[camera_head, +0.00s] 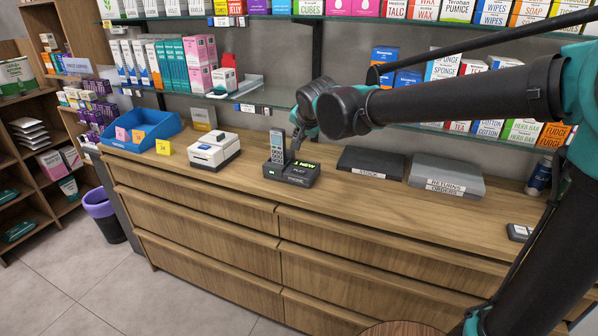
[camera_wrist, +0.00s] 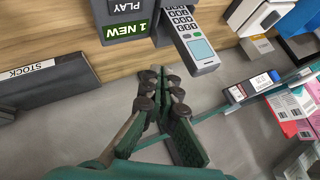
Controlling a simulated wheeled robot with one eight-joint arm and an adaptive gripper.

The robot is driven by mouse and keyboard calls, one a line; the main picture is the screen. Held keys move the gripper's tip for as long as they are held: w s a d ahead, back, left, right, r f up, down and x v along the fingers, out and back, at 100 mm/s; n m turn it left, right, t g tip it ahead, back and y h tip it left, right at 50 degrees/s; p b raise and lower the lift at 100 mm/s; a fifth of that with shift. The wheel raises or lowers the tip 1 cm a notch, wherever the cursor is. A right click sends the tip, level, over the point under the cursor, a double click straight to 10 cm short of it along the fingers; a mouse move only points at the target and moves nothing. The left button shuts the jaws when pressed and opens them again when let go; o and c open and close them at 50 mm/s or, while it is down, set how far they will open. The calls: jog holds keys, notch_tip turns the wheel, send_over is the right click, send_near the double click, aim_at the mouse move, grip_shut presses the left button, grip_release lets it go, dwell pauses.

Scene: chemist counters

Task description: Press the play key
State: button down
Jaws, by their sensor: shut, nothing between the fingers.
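The answering machine (camera_head: 290,177) is a dark box on the wooden counter, with a grey keypad handset (camera_head: 277,146) upright at its left. Its lit green display reads "1 NEW", and the play key (camera_head: 299,170) is below it, labelled PLAY. In the wrist view the play key (camera_wrist: 126,9) is at the top edge, partly cut off, beside the display (camera_wrist: 125,32) and the handset (camera_wrist: 190,32). My gripper (camera_head: 295,149) is shut and empty, behind and above the machine beside the handset. In the wrist view my gripper (camera_wrist: 161,76) is apart from the play key.
A white printer (camera_head: 214,151) and a blue bin (camera_head: 142,129) stand to the left. A black STOCK folder (camera_head: 371,162) and a grey RETURNS ORDERS box (camera_head: 446,177) lie to the right. Stocked shelves (camera_head: 270,104) run behind.

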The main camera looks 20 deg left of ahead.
aim_at(300, 172)
jog(key=shift+f, duration=4.4)
jog(key=shift+f, duration=0.1)
jog(key=shift+f, duration=0.3)
jog(key=shift+f, duration=0.35)
jog(key=shift+r, duration=0.75)
jog(key=shift+r, duration=2.5)
